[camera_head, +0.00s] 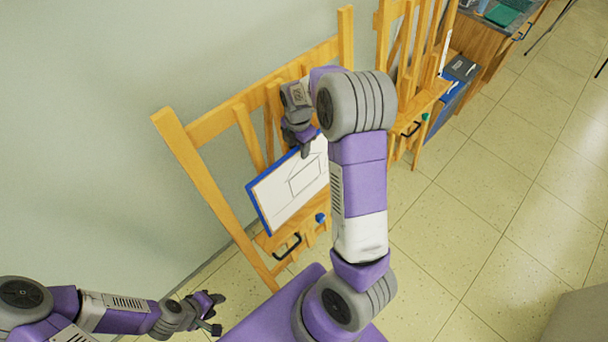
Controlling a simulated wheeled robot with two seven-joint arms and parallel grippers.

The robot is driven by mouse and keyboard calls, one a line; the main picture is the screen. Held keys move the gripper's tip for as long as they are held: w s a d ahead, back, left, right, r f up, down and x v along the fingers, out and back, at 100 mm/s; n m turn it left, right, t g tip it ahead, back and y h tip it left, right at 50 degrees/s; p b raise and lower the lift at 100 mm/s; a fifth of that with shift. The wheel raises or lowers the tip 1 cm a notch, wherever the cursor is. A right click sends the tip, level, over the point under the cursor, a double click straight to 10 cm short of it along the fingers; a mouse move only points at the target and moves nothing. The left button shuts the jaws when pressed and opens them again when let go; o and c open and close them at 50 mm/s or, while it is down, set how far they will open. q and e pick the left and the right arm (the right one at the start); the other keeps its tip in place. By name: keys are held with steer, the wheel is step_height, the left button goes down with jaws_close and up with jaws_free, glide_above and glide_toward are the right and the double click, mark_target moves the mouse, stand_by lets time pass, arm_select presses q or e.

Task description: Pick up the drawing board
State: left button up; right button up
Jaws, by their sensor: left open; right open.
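The drawing board (267,206) has a blue edge and a white sheet with a line drawing of a box. It leans on the ledge of a wooden easel (188,165) near the wall. My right gripper (305,150) is open at the board's top edge. My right arm hides the board's right part, and I cannot tell if the fingers touch or straddle the edge. My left gripper (217,313) is open and empty at the lower left, low and apart from the board.
A wooden cabinet (505,42) is at the top right. The pale wall (80,120) is close behind the easel.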

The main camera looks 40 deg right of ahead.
steer(key=shift+f, duration=0.2)
steer(key=shift+s+r, duration=0.15)
steer(key=shift+s, duration=0.1)
steer(key=shift+w, duration=0.2)
steer(key=c, duration=0.7)
steer(key=shift+s, duration=0.1)
jaws_close()
steer(key=shift+w, duration=0.2)
